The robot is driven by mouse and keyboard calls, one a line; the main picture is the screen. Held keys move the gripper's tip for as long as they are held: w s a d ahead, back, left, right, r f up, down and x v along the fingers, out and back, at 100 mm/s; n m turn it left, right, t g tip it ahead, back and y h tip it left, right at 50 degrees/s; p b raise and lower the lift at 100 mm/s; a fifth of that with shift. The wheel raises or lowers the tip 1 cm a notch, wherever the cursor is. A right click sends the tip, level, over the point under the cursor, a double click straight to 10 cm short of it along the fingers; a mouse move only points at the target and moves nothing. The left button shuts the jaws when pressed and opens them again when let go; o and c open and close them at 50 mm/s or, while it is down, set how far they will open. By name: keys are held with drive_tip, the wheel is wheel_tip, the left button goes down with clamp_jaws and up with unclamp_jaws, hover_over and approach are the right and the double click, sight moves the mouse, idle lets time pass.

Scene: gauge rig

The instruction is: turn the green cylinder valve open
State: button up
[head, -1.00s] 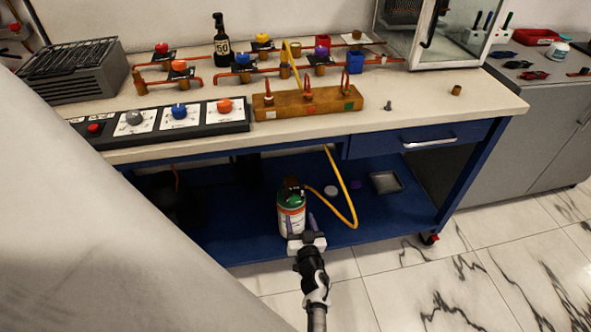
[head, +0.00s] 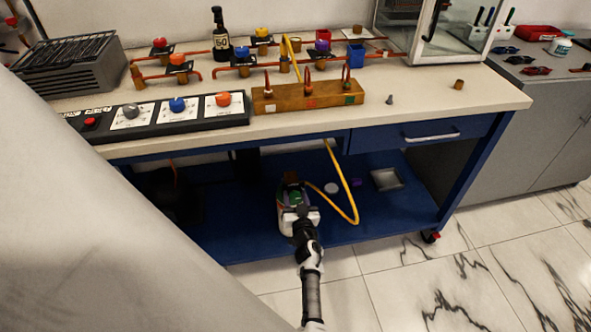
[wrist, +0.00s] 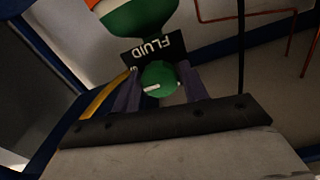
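The green valve knob (wrist: 158,78), with a white mark on it, sits in the middle of the wrist view, in front of a black label reading FLUID (wrist: 153,48). The cylinder's green, white and orange body (wrist: 137,18) shows above it in that view. My gripper (wrist: 160,80) has its two dark purple fingers apart, one on each side of the knob. I cannot tell whether they touch it. In the head view my gripper (head: 297,203) covers most of the cylinder, which stands on the blue lower shelf (head: 235,225).
A yellow hose (head: 348,195) runs from the cylinder up to the bench. A grey tray (head: 386,180) and small round pieces lie on the shelf to the right. The bench top (head: 420,105) with its drawer overhangs the shelf. A yellow strip (wrist: 103,98) passes left of the fingers.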

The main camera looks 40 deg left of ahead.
drive_tip(key=c, duration=0.6)
drive_tip(key=shift+n, duration=0.3)
drive_tip(key=n, duration=0.2)
drive_tip(key=shift+n, duration=0.4)
drive_tip(key=n, duration=0.3)
drive_tip(key=shift+n, duration=0.4)
drive_tip(key=n+b, duration=0.1)
drive_tip(key=n, duration=0.4)
drive_tip(key=shift+f, duration=0.1)
drive_tip(key=n, duration=0.5)
drive_tip(key=shift+b, duration=0.4)
drive_tip(key=shift+n, duration=0.4)
